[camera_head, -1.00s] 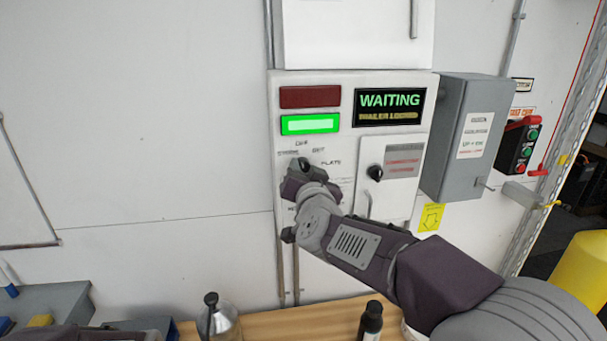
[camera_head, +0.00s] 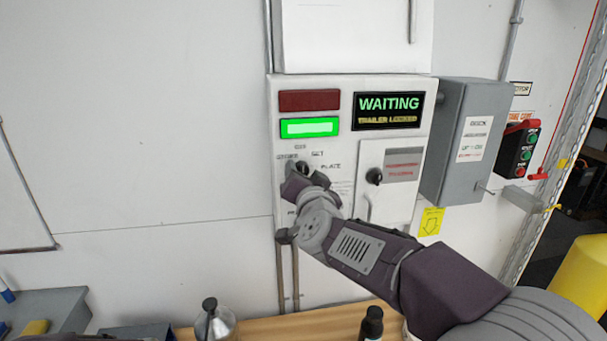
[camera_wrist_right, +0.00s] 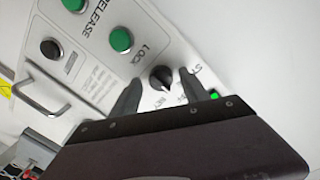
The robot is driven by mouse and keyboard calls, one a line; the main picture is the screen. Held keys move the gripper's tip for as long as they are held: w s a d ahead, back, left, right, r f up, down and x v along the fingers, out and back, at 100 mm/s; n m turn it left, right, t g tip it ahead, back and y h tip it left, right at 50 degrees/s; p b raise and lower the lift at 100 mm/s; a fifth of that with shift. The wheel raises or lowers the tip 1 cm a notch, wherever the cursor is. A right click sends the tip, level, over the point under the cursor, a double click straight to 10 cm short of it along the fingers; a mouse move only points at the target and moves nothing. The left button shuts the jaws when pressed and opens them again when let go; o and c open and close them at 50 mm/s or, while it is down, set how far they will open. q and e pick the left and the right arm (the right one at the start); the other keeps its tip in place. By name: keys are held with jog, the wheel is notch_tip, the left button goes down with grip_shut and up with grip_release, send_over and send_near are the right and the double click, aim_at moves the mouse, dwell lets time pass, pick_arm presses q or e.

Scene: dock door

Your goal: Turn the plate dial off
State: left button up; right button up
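The plate dial (camera_head: 302,167) is a small black knob on the white control panel (camera_head: 347,84), with small lettering around it and "PLATE" to its right. My right gripper (camera_head: 296,181) is in front of it and hides its lower part. In the right wrist view the dial (camera_wrist_right: 162,78) lies between the tips of the open right gripper (camera_wrist_right: 160,86), with a gap visible on each side. I cannot tell the dial's exact setting. My left gripper is not in view.
A green lamp (camera_head: 309,127) is lit below a dark red one (camera_head: 309,101). The display (camera_head: 388,109) reads "WAITING" and "TRAILER LOCKED". Another black knob (camera_head: 374,176) sits right of the dial. A grey box (camera_head: 461,145) stands out farther right. Bottles stand on the wooden surface (camera_head: 290,325) below.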

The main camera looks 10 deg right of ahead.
jog(key=shift+s+r, duration=0.1)
jog(key=shift+r, duration=0.05)
jog(key=s, duration=0.9)
jog(key=shift+a+r, duration=0.15)
jog(key=shift+a, duration=0.05)
